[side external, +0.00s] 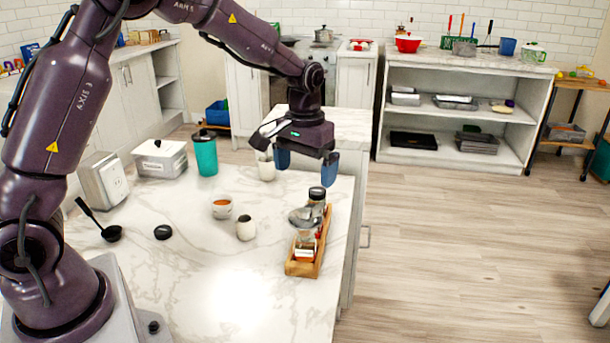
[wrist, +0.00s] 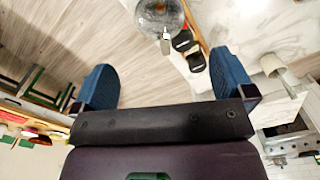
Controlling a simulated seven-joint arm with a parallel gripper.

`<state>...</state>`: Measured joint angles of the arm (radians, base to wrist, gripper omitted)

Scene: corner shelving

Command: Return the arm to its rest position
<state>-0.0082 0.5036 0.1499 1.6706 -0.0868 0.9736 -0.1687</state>
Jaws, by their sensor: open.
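My gripper (side external: 308,160) hangs from my arm above the far right part of the marble counter, its blue fingers pointing down. In the wrist view its two blue fingers (wrist: 165,82) are wide apart with nothing between them. Below and in front of it, a wooden tray (side external: 301,269) stands near the counter's right edge. The tray holds several jars and a metal, bowl-shaped item (side external: 302,217). In the wrist view a round, glassy or metal item (wrist: 158,14) and the wooden tray's edge (wrist: 197,36) show beyond the fingers, apart from them.
On the counter (side external: 180,260) are a teal tumbler (side external: 205,155), a cup of orange-brown liquid (side external: 221,207), a small white jar (side external: 246,229), a white cup (side external: 266,168), a black ladle (side external: 111,233), a toaster (side external: 103,180) and a white box (side external: 160,158). Open floor lies right.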

